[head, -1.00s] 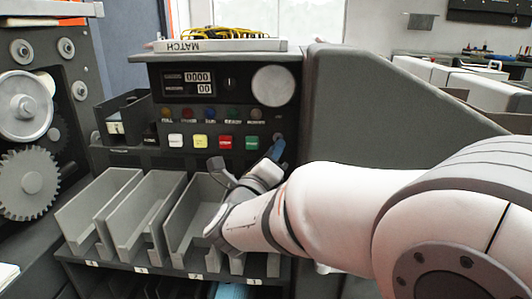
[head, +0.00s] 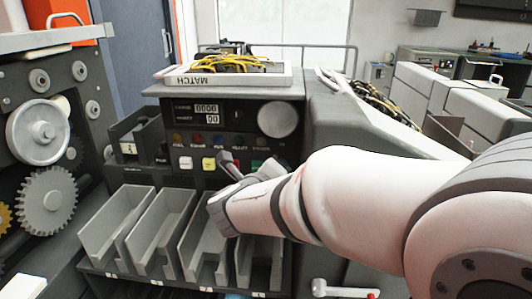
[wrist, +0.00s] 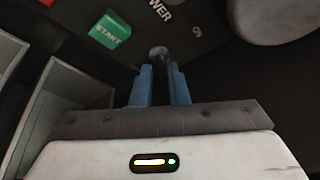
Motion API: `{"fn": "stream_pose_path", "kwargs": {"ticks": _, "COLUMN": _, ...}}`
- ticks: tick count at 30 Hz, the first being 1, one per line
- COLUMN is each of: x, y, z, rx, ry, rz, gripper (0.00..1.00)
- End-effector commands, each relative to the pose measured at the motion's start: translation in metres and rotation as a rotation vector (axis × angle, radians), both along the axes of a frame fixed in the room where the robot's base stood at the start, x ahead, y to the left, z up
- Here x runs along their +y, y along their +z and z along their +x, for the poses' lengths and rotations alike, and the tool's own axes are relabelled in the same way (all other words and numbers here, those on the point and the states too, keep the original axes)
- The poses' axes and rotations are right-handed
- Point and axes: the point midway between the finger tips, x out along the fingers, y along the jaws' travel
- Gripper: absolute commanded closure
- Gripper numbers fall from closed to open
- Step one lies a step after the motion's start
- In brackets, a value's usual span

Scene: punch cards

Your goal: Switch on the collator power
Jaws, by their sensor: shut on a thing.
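The collator's dark control panel (head: 240,117) faces me in the head view, with counters, a row of lamps and coloured push buttons. In the wrist view, a small round grey switch knob (wrist: 158,52) sits beside the words "POWER" and "ON". My gripper (wrist: 159,72) has its two blue fingers shut on this knob, at the panel face. A green START button (wrist: 109,32) is just left of the fingers. In the head view my arm and wrist cover the fingers and the knob. The knob's turned position is not clear.
Grey card pockets (head: 117,225) stand below the panel, close under my wrist. A MATCH tray with yellow wires (head: 225,77) lies on top of the machine. Gears and pulleys (head: 47,200) are at the left. A red-tipped lever (head: 345,290) is at the bottom.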

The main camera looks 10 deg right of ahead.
Motion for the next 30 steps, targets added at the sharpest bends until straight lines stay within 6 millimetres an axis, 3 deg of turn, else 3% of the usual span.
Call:
{"fn": "stream_pose_path", "kwargs": {"ticks": 1, "x": -0.001, "y": 0.012, "z": 0.0, "rx": 0.032, "ry": -0.002, "rz": 0.01, "gripper": 1.0}}
{"fn": "stream_pose_path", "kwargs": {"ticks": 12, "x": -0.002, "y": 0.022, "z": 0.003, "rx": 0.244, "ry": -0.002, "rz": 0.078, "gripper": 1.0}}
{"fn": "stream_pose_path", "kwargs": {"ticks": 30, "x": -0.003, "y": 0.023, "z": 0.007, "rx": 0.455, "ry": -0.001, "rz": 0.147, "gripper": 1.0}}
